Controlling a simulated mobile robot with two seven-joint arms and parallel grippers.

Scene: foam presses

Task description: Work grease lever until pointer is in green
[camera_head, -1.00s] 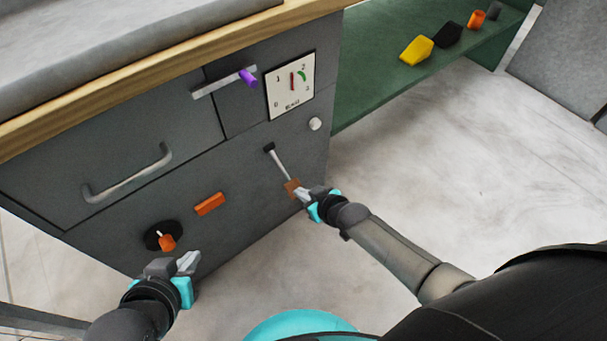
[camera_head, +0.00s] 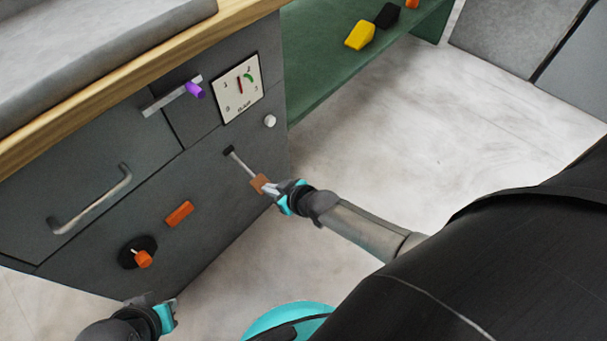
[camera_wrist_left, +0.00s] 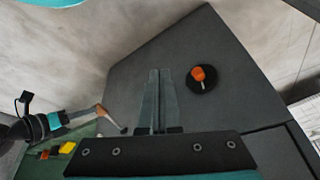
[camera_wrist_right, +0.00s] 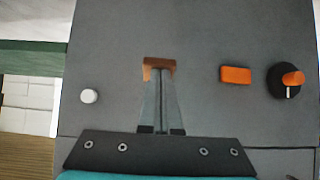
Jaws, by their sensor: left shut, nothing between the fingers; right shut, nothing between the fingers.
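The grease lever (camera_head: 242,165) is a thin metal rod with a brown handle (camera_head: 259,184), slanting down and right from the grey cabinet front. My right gripper (camera_head: 271,188) is shut at the handle; in the right wrist view its closed fingertips (camera_wrist_right: 160,72) meet the brown handle (camera_wrist_right: 159,62), with nothing between them. The white gauge (camera_head: 239,90) sits above the lever. Its red pointer stands near upright, and the green arc appears just right of it. My left gripper (camera_head: 168,303) is low at the picture's bottom; its shut, empty fingers (camera_wrist_left: 158,72) show in the left wrist view.
The cabinet front has an orange block (camera_head: 179,214), a dark dial with an orange knob (camera_head: 143,258), a white button (camera_head: 270,121), a purple-knobbed bar (camera_head: 195,90) and a drawer handle (camera_head: 95,202). A green shelf (camera_head: 330,60) stands right. The floor there is clear.

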